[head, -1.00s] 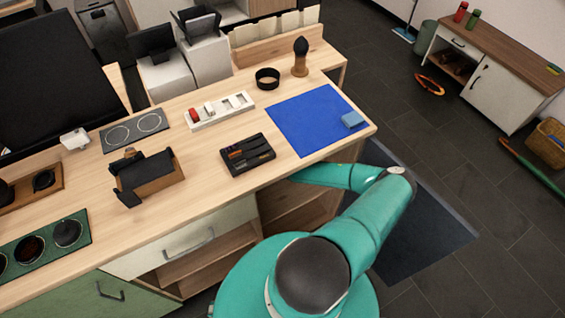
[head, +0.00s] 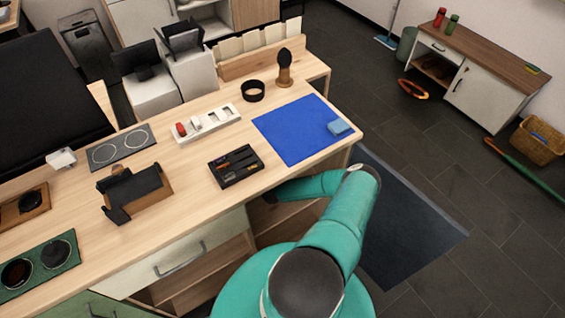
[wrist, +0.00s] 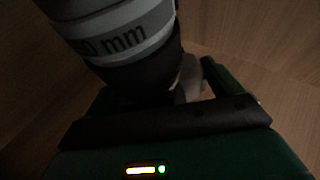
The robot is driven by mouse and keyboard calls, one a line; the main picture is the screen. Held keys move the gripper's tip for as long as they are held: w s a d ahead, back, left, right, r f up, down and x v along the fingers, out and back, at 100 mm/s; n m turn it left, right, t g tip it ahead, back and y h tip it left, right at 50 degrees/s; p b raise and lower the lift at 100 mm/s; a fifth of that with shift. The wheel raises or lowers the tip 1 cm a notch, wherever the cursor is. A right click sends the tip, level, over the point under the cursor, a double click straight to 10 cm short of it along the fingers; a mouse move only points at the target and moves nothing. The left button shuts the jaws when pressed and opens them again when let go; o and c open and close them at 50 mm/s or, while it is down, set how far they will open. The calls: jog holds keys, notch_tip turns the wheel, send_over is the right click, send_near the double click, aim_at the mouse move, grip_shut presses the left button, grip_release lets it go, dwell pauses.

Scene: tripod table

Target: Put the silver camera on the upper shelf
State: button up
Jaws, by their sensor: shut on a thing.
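In the wrist view a grey and black lens barrel (wrist: 125,40) marked "mm" fills the upper left, close to the camera; I take it as part of the silver camera, whose body I cannot make out. My gripper (wrist: 188,82) is shut on it, its fingers partly hidden behind the lens. In the head view my arm reaches under the tabletop into the open shelving (head: 290,214) at the table's front right. The gripper and the silver camera are hidden there. Which shelf they are level with cannot be told.
Wooden panels (wrist: 285,95) surround the gripper in the wrist view. The tabletop (head: 195,170) overhangs the shelving. On it are a blue mat (head: 290,130), a black tray (head: 236,165) and a white holder (head: 208,122).

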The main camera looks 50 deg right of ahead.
jog(key=shift+f, duration=0.25)
jog(key=shift+f, duration=0.3)
jog(key=shift+c, duration=0.8)
jog(key=o, duration=1.5)
jog(key=shift+f, duration=0.15)
jog(key=shift+r, duration=0.4)
jog(key=v, duration=1.2)
jog(key=shift+r, duration=0.3)
